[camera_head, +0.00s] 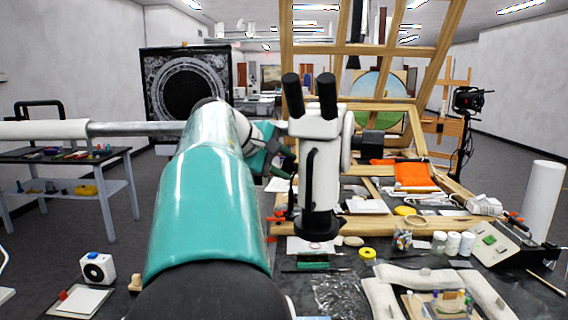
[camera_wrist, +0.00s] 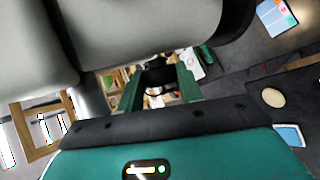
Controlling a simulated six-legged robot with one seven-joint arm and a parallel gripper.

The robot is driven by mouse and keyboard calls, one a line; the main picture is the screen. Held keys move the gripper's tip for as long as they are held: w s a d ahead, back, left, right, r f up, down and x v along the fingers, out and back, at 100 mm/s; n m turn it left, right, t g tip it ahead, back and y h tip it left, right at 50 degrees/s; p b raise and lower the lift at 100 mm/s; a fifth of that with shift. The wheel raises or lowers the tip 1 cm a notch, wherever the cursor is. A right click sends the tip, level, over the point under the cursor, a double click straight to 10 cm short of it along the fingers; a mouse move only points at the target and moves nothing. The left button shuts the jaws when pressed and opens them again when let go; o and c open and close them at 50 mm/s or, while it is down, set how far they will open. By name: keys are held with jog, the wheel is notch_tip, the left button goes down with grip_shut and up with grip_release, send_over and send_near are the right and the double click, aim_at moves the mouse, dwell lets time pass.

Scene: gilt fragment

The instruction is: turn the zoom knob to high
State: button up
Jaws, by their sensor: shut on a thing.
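The white microscope (camera_head: 321,165) with two black eyepieces stands upright on the dark table, left of the wooden frame. Its pale body also fills the upper left of the wrist view (camera_wrist: 140,30). My gripper (camera_head: 283,160) is at the left side of the microscope head, partly hidden by my teal arm. In the wrist view, its green fingers (camera_wrist: 160,78) are shut on a dark piece between them, which I take to be the zoom knob (camera_wrist: 156,76). Any marking on the knob is not readable. A black cylinder (camera_head: 372,143) sticks out on the microscope's right side.
The wooden frame (camera_head: 430,75) rises behind the microscope. An orange cloth (camera_head: 413,174), small jars (camera_head: 452,243) and a yellow tape roll (camera_head: 367,253) lie to the right and front. A side table (camera_head: 62,156) stands at the left, with open floor between.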

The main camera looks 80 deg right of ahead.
jog(key=h, duration=0.2)
jog(key=m+g+h, duration=0.1)
jog(key=h, duration=0.1)
jog(key=shift+w+a+f, duration=0.1)
jog(key=shift+a+f, duration=0.1)
jog(key=shift+f, duration=0.2)
jog(key=m+g+h, duration=0.1)
jog(key=h, duration=0.1)
jog(key=m+h, duration=0.1)
jog(key=shift+f+g+h, duration=0.35)
jog(key=shift+g+h, duration=0.05)
jog(key=m+g+h, duration=0.3)
jog(key=shift+d+f+g, duration=0.2)
jog(key=shift+f+g, duration=0.1)
jog(key=shift+f, duration=0.05)
jog(key=shift+m+g+h, duration=0.3)
jog(key=shift+m+g, duration=0.9)
jog(key=shift+m, duration=0.1)
jog(key=o, duration=1)
jog(key=shift+d, duration=0.1)
